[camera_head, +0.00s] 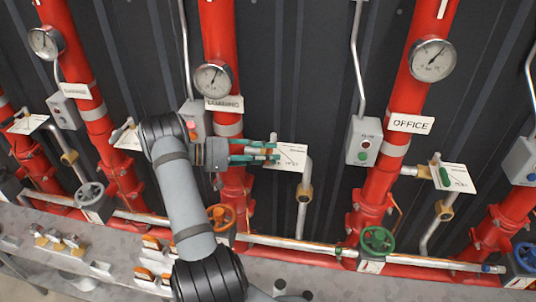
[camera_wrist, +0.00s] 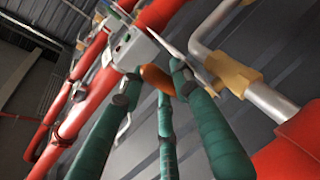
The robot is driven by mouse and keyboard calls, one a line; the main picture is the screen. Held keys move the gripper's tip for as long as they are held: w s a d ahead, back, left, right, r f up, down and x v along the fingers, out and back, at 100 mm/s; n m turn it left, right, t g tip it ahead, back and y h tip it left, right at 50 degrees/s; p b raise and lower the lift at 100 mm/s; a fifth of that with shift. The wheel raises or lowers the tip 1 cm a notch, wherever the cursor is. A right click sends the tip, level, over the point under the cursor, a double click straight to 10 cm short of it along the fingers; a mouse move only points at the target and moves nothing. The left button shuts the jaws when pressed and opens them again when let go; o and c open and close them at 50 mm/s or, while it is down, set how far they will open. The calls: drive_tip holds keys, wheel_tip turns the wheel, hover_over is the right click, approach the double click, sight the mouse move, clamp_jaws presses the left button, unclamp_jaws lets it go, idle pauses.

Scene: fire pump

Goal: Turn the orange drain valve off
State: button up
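A small orange valve handle (camera_wrist: 157,78) shows between the green fingertips of my gripper (camera_wrist: 155,82) in the wrist view. In the head view my gripper (camera_head: 262,151) reaches right, with its fingers at the left edge of a white tag (camera_head: 291,157) on a side pipe. A bit of orange shows between the fingers there. The fingers lie around the handle and hide part of it. I cannot tell whether they press on it. An orange handwheel (camera_head: 221,217) sits lower on the same red riser, below the gripper.
Red risers with pressure gauges (camera_head: 213,78) stand against a dark wall. Grey button boxes (camera_head: 363,142) and more tags flank them. A green handwheel (camera_head: 378,241) is at lower right. A silver pipe (camera_head: 305,186) runs down just right of the gripper.

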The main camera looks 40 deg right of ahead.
drive_tip(key=shift+o, duration=1.4)
drive_tip(key=v, duration=1.2)
drive_tip(key=shift+s+d, duration=0.1)
drive_tip(key=x, duration=1.2)
